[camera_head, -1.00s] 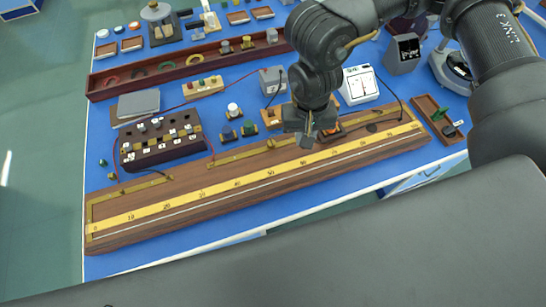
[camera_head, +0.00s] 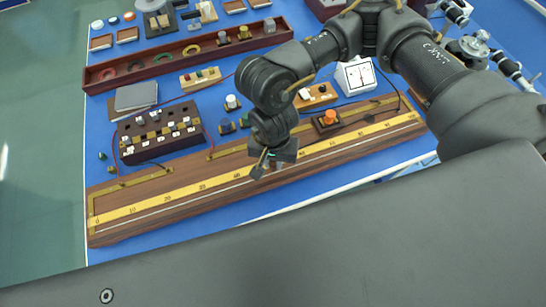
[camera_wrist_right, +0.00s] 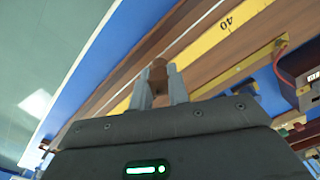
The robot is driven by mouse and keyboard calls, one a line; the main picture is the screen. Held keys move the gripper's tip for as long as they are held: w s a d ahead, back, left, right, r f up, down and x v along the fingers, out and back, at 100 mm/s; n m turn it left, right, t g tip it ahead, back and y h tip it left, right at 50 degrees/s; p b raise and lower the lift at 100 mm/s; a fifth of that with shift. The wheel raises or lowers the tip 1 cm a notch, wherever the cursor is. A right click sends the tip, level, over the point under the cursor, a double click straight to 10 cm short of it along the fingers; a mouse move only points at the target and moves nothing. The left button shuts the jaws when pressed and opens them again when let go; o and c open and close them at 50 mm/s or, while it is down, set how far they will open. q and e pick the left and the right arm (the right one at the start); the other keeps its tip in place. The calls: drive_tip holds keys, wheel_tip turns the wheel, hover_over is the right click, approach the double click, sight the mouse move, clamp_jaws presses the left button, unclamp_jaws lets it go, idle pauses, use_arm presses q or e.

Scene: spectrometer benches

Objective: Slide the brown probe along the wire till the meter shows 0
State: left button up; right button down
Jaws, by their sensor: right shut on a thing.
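The long wooden wire board (camera_head: 120,232) lies along the front of the blue bench, with a yellow scale and a thin pale wire (camera_head: 167,213) beside it. My right gripper (camera_head: 262,172) is over the middle of the board, its tips low near the scale. In the right wrist view my right gripper (camera_wrist_right: 160,79) is shut on the brown probe (camera_wrist_right: 158,66), near the 40 mark. Whether the probe's tip touches the wire is hidden. The white meter (camera_head: 356,77) stands behind the board at right; its needle is too small to read. My left gripper is out of view.
A dark box with white-topped plugs (camera_head: 160,138) stands behind the board at left. A small block with an orange knob (camera_head: 330,117) sits by the board's right part. A long red-brown tray (camera_head: 170,63) lies farther back. Thin leads run to the board.

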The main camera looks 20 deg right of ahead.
sight(274, 169)
wheel_tip(274, 169, down, 4)
drive_tip(key=shift+r+b, duration=0.25)
drive_tip(key=shift+b, duration=0.85)
drive_tip(key=shift+f, duration=0.1)
drive_tip(key=shift+b, duration=0.5)
drive_tip(key=shift+s+f+b, duration=0.1)
drive_tip(key=shift+f+b, duration=0.15)
drive_tip(key=shift+b, duration=0.05)
idle(1.5)
idle(1.5)
drive_tip(key=c, duration=1.3)
unclamp_jaws()
drive_tip(key=shift+r, duration=0.1)
